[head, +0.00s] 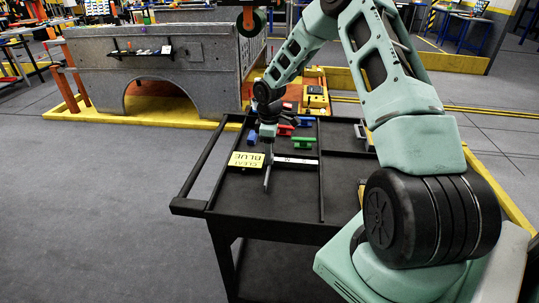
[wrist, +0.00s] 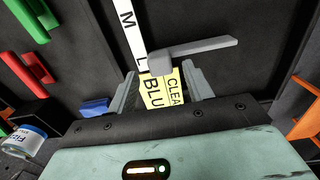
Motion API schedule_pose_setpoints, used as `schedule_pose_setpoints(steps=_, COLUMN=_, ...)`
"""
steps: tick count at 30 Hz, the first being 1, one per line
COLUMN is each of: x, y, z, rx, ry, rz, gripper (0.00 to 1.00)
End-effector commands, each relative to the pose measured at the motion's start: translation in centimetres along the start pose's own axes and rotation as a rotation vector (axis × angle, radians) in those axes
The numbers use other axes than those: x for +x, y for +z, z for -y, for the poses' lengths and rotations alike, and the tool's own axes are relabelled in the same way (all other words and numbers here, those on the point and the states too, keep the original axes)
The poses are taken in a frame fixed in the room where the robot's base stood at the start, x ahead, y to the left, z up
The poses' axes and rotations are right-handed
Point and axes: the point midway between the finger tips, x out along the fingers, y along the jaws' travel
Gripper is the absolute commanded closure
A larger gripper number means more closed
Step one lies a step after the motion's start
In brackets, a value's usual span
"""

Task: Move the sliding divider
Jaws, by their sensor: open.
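My gripper (head: 267,178) points down over the left part of the black cart's top, beside a yellow card (head: 246,159) reading "CLEAR BLUE". In the wrist view my gripper (wrist: 161,72) is open, with one finger on each side of the card. A grey bar-shaped piece (wrist: 200,50), perhaps the sliding divider's handle, lies just beyond the fingertips, its near end in line with the gap. I cannot tell whether they touch it. A white lettered strip (wrist: 133,32) runs away from the card; it also shows in the head view (head: 297,160).
The cart's top (head: 290,208) has raised rims and a long dividing ridge (head: 321,180). Red, green and blue pieces (head: 303,142) lie behind the gripper. A labelled can (wrist: 25,142) and an orange piece (wrist: 306,122) flank it. The tray's front area is bare.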

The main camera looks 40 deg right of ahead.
Motion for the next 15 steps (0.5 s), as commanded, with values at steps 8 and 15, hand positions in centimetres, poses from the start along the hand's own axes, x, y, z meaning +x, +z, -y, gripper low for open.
schedule_pose_setpoints(steps=8, x=-6.7, y=0.0, z=-0.1, rx=0.001, ry=0.007, rz=-0.002, gripper=0.49)
schedule_pose_setpoints(steps=15, x=-11.6, y=0.0, z=-0.1, rx=0.001, ry=0.004, rz=-0.002, gripper=0.49)
